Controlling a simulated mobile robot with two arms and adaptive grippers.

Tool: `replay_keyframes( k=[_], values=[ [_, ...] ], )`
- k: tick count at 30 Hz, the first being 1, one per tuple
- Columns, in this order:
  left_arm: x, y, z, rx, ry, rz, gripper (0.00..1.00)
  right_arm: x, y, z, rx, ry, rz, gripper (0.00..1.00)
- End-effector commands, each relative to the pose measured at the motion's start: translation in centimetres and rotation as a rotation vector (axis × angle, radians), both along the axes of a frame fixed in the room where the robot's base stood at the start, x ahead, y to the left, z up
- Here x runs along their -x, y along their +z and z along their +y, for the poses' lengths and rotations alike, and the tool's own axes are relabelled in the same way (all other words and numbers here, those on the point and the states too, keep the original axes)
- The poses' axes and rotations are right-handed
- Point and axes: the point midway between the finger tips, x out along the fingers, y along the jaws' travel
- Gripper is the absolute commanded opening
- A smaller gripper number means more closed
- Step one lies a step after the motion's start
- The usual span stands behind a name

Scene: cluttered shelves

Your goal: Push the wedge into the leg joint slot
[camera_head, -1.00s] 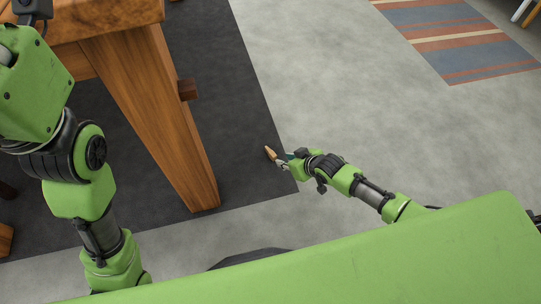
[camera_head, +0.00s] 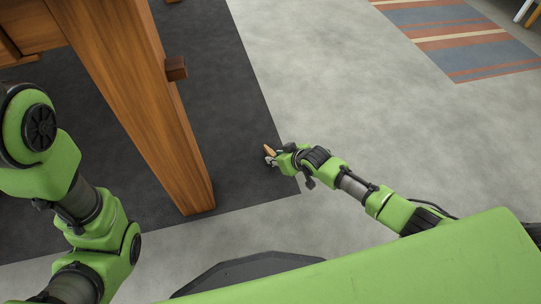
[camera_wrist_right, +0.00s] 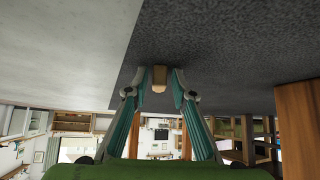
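The wedge (camera_head: 269,149) is a small light-brown wooden piece at the tip of my right gripper (camera_head: 270,158). In the right wrist view the wedge (camera_wrist_right: 159,78) sits between the two fingertips of my right gripper (camera_wrist_right: 160,88), which are closed on its sides. It is held above the edge of the dark mat, to the right of and apart from the table leg. The wooden table leg (camera_head: 150,110) slants down at the left. A dark wooden block (camera_head: 176,68) sticks out of its right side. I cannot make out the slot. My left gripper is out of view.
The dark mat (camera_head: 225,90) lies under the table leg. Bare grey floor (camera_head: 350,80) is open to the right. A striped rug (camera_head: 460,45) lies at the upper right. Shelves and furniture show in the right wrist view.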

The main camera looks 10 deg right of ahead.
Motion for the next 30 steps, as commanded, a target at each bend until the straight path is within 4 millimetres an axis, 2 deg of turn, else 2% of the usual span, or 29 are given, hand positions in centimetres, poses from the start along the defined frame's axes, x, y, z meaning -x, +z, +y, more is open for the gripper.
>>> replay_keyframes(
  k=[7,9,10,30],
  values=[
    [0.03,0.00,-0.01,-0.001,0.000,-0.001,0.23,-0.03,0.00,0.01,0.000,0.000,0.000,0.24],
    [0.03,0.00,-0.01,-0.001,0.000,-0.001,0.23,-0.02,-0.01,0.01,0.000,0.000,0.000,0.05],
    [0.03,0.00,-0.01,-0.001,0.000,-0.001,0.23,-0.02,-0.01,0.00,0.000,0.000,0.000,0.00],
    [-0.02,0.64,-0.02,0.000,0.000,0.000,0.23,-0.03,0.44,-0.02,-0.001,-0.001,0.000,0.00]
  ],
)
